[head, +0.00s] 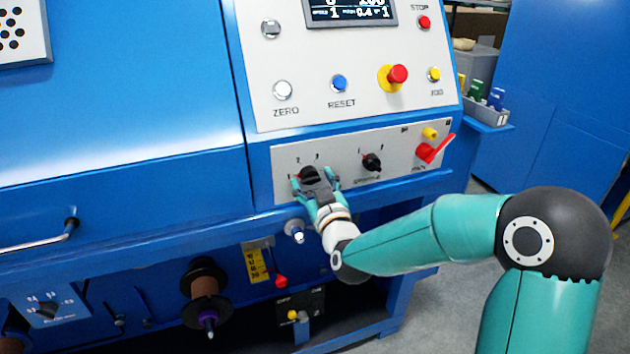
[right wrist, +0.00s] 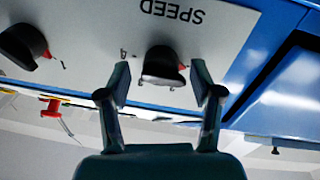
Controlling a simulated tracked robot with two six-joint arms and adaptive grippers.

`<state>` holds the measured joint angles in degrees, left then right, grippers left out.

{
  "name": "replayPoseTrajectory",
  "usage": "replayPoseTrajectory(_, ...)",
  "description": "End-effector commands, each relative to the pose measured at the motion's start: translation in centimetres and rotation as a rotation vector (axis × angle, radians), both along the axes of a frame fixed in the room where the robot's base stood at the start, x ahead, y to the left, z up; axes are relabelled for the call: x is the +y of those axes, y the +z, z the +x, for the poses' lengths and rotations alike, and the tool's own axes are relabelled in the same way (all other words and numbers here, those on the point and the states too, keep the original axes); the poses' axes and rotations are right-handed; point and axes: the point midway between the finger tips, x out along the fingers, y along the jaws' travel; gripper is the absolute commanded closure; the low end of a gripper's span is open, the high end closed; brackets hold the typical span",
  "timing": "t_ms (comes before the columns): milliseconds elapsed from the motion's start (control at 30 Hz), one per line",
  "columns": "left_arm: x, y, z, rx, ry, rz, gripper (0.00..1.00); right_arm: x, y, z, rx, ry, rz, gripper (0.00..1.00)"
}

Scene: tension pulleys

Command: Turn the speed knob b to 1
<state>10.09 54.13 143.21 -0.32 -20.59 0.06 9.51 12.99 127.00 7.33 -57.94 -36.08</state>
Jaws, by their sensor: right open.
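The black speed knob with a red pointer tip (right wrist: 160,66) sits on the grey panel beside the word SPEED, which reads upside down in the right wrist view. Its red tip points right in that view. In the head view the knob (head: 309,172) is partly hidden by my right gripper, and a red spot shows at its left near the numeral 1. My right gripper (head: 315,182) is open, with one finger on each side of the knob. In the right wrist view the gripper's fingertips (right wrist: 161,84) stand apart from the knob. My left gripper is not in view.
A second black knob (head: 372,162) stands to the right on the same panel, then a red lever switch (head: 433,150). Above are the ZERO button (head: 282,90), RESET button (head: 339,84) and red emergency stop (head: 397,74). A small handle (head: 295,230) protrudes below my gripper.

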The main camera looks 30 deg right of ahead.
Motion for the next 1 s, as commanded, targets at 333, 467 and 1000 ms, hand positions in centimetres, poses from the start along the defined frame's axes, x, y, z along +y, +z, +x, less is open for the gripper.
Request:
replayPoseTrajectory(333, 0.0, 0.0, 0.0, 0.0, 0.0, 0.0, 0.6, 1.6, -0.2, -5.0, 0.0, -0.001, 0.0, 0.35)
replayPoseTrajectory(467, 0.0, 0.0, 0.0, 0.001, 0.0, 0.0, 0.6, 1.9, -0.3, -6.3, 0.0, -0.001, 0.0, 0.35)
replayPoseTrajectory(1000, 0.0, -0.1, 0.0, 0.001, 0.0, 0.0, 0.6, 2.0, -0.3, -6.7, 0.0, -0.002, 0.0, 0.35)
